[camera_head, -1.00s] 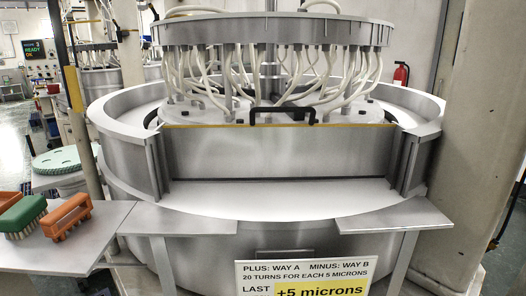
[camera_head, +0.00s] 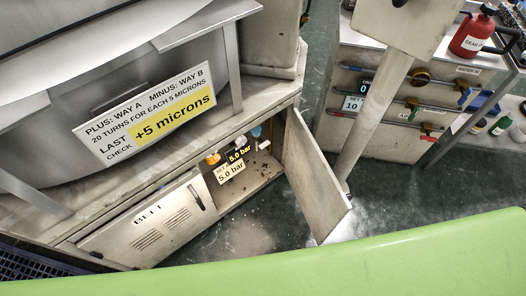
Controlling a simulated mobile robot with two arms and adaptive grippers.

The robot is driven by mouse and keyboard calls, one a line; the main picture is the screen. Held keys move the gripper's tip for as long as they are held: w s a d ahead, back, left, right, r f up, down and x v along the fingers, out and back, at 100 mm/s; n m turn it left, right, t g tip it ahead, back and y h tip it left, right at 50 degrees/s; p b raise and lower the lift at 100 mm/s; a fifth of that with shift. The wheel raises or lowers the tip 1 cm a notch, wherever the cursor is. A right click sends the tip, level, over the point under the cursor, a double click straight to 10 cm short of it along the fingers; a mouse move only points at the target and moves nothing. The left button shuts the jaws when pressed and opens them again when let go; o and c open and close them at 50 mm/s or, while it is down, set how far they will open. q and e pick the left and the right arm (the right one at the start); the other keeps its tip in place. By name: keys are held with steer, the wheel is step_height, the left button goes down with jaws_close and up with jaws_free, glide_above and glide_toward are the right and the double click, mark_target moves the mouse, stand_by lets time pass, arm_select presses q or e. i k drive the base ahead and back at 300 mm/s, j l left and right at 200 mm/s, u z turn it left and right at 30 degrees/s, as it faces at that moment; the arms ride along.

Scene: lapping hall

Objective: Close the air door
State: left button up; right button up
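The air door (camera_head: 314,180) stands open at the right end of a low cabinet under the machine. It is a pale, worn panel, hinged at the cabinet's right side and swung out over the floor. Its outer face has no legible label from here. The open compartment (camera_head: 262,172) behind it shows a "5.0 bar" set label (camera_head: 231,173), a dark 5.0 bar display (camera_head: 239,152), an orange-topped part and a bluish part. The belt door (camera_head: 150,225), marked "BELT" with vents and a dark handle, looks shut to its left. Neither gripper is in view.
A yellow and white sign (camera_head: 150,110) hangs on the machine above. At right stand a valve panel (camera_head: 355,130) and a slanting pale post (camera_head: 374,118). A red can (camera_head: 471,36) sits on top there. Green floor (camera_head: 390,190) lies clear between door and panel.

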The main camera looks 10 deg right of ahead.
mark_target(324, 203)
steer(key=k+l+u, duration=0.1)
steer(key=l, duration=0.35)
steer(key=l+u, duration=0.15)
steer(key=l, duration=0.3)
steer(key=k+l+u, duration=0.1)
steer(key=l, duration=0.3)
steer(key=k+l+u, duration=0.15)
steer(key=l, duration=0.25)
steer(key=k+l+u, duration=0.1)
steer(key=k+l, duration=0.15)
steer(key=l, duration=0.15)
steer(key=k+l+u, duration=0.15)
steer(key=l, duration=0.25)
steer(key=k+l+u, duration=0.1)
steer(key=l, duration=0.25)
steer(key=k, duration=0.1)
